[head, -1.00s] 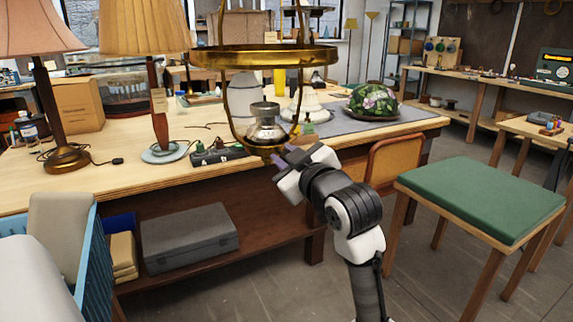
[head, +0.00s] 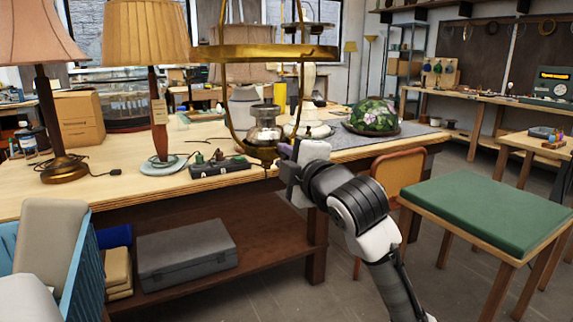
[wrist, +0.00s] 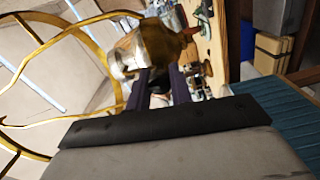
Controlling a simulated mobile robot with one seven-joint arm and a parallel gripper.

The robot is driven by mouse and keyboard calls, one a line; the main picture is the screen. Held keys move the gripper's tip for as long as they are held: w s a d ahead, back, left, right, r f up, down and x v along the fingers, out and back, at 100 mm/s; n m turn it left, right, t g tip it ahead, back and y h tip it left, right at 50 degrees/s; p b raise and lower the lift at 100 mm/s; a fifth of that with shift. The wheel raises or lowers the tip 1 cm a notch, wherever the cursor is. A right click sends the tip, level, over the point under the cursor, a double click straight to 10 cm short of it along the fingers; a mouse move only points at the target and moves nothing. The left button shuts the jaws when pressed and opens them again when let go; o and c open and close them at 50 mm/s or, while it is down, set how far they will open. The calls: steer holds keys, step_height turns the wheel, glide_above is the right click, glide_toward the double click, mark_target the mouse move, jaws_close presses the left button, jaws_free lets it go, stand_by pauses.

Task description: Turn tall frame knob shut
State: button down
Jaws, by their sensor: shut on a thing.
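The tall brass frame (head: 262,53) hangs in front of the workbench, with a wide ring and curved side bars. A metal lamp font (head: 265,131) sits low inside it. In the wrist view the frame (wrist: 62,38) curves on the left and the shiny font (wrist: 150,45) is just beyond the fingertips. My gripper (head: 284,158) is at the frame's lower right, close beside the font. In the wrist view my gripper (wrist: 163,80) has its dark fingers closed at the font's near side. The knob is hidden between the fingers, so its turn cannot be seen.
The workbench (head: 95,185) holds two shaded lamps on the left, a dark power strip (head: 220,167) and a floral glass shade (head: 373,117). A green-topped stool (head: 488,208) and an orange chair (head: 397,172) stand to the right. A blue crate (head: 75,262) is at lower left.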

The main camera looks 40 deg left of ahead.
steer(key=shift+n, duration=0.9)
steer(key=shift+b, duration=0.3)
steer(key=c, duration=1.3)
jaws_free()
steer(key=shift+o, duration=0.2)
steer(key=b+v, duration=0.1)
steer(key=v, duration=1.3)
steer(key=shift+b, duration=0.4)
steer(key=shift+a, duration=0.1)
